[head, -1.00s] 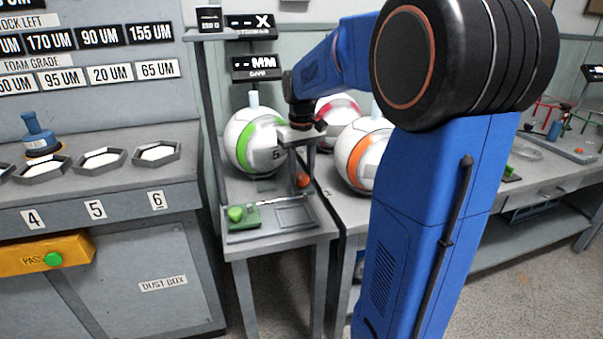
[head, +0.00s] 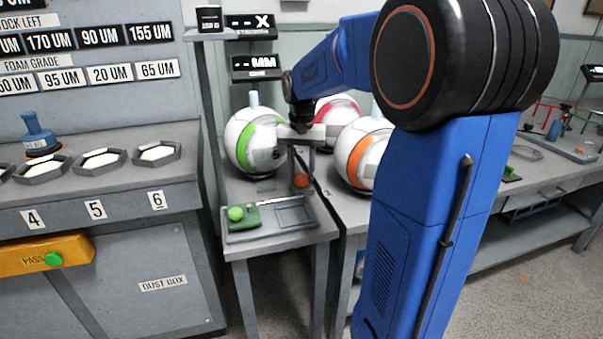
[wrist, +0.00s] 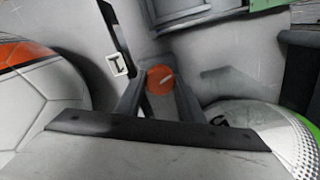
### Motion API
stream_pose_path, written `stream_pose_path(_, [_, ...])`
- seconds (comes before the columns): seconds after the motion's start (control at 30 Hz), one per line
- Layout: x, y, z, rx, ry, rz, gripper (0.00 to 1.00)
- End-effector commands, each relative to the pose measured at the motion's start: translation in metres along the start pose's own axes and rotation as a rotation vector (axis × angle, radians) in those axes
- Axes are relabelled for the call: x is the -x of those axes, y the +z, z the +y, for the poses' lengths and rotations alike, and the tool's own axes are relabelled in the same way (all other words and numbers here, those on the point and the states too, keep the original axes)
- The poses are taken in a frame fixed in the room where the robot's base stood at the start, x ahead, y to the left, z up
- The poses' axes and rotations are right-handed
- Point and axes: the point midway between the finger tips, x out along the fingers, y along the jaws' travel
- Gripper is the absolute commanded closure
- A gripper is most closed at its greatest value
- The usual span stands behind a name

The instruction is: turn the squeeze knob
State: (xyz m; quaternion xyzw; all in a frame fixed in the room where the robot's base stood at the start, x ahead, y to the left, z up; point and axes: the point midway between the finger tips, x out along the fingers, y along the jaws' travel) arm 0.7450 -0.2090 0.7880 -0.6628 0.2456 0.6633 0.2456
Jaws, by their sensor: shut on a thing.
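The squeeze knob (head: 301,181) is a small orange-red round knob low on the front of the press stand, beside the green-striped ball (head: 252,141). My gripper (head: 302,178) reaches down to it from above, with its fingers at the knob. In the wrist view the knob (wrist: 160,79) shows a pale pointer line, tilted up to the right. It sits between the two grey fingers of my gripper (wrist: 158,90), which are shut on it. The exact finger contact is partly hidden.
An orange-striped ball (head: 358,154) stands close on the right, with a red-striped ball (head: 337,110) behind. Two display signs (head: 257,68) hang above.

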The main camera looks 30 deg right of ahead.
Motion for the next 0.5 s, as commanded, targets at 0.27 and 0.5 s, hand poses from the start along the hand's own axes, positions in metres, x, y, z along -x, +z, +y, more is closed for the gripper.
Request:
stream_pose_path(0.27, [0.0008, -0.0006, -0.0001, -0.008, -0.001, 0.002, 0.88])
stream_pose_path(0.5, [0.0008, -0.0005, -0.0001, -0.007, -0.001, 0.002, 0.47])
